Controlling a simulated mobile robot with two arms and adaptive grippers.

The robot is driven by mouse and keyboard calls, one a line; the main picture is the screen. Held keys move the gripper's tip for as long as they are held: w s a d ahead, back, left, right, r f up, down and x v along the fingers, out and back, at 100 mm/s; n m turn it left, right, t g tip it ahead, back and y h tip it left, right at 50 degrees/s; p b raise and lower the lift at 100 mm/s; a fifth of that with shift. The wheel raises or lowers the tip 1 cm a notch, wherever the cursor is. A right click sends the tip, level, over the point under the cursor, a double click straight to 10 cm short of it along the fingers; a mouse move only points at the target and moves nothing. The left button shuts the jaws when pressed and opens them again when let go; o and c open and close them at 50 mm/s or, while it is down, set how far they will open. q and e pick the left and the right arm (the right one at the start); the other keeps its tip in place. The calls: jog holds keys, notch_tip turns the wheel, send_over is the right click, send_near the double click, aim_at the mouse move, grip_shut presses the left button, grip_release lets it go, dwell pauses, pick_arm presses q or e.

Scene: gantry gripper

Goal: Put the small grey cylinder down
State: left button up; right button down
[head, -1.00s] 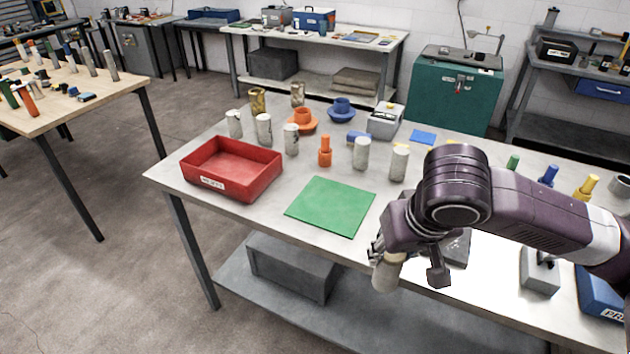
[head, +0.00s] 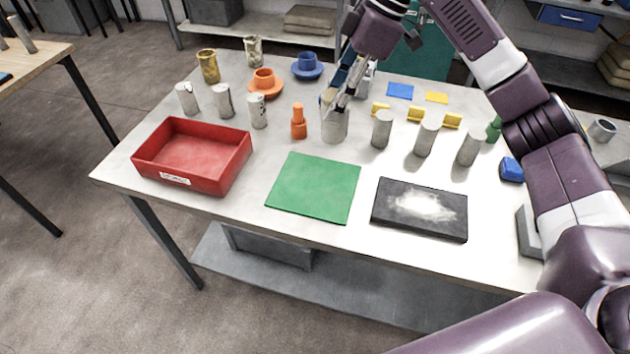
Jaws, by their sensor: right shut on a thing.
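My right gripper (head: 341,98) reaches down from the top over the back middle of the table and is shut on a small grey cylinder (head: 335,124). The cylinder is upright below the fingers, which cover its top. I cannot tell whether its base touches the table or whether another cylinder stands close behind it. More grey cylinders stand to its right: one nearby (head: 382,129), one farther along (head: 427,138) and one beyond that (head: 468,147). My left gripper is not in view.
An orange peg (head: 298,122) stands just left of the held cylinder. A green mat (head: 315,187), a black tray-like block (head: 420,208) and a red bin (head: 192,158) lie in front. Yellow blocks (head: 415,115) sit behind the cylinders. Bare table (head: 340,160) shows before the cylinder.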

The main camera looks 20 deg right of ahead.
jog(key=n, duration=0.1)
jog(key=r+n, duration=0.1)
jog(key=w+r+g, duration=0.1)
jog(key=shift+a+r+n, duration=0.25)
jog(key=shift+a+n, duration=0.05)
jog(key=shift+n, duration=0.1)
jog(key=shift+s+r+n, duration=0.1)
jog(key=shift+r+n, duration=0.2)
jog(key=shift+n, duration=0.1)
jog(key=shift+g, duration=0.3)
notch_tip(320, 180, down, 5)
jog(key=shift+r+p, duration=0.1)
jog(key=shift+p, duration=0.3)
notch_tip(320, 180, down, 15)
jog(key=p, duration=0.3)
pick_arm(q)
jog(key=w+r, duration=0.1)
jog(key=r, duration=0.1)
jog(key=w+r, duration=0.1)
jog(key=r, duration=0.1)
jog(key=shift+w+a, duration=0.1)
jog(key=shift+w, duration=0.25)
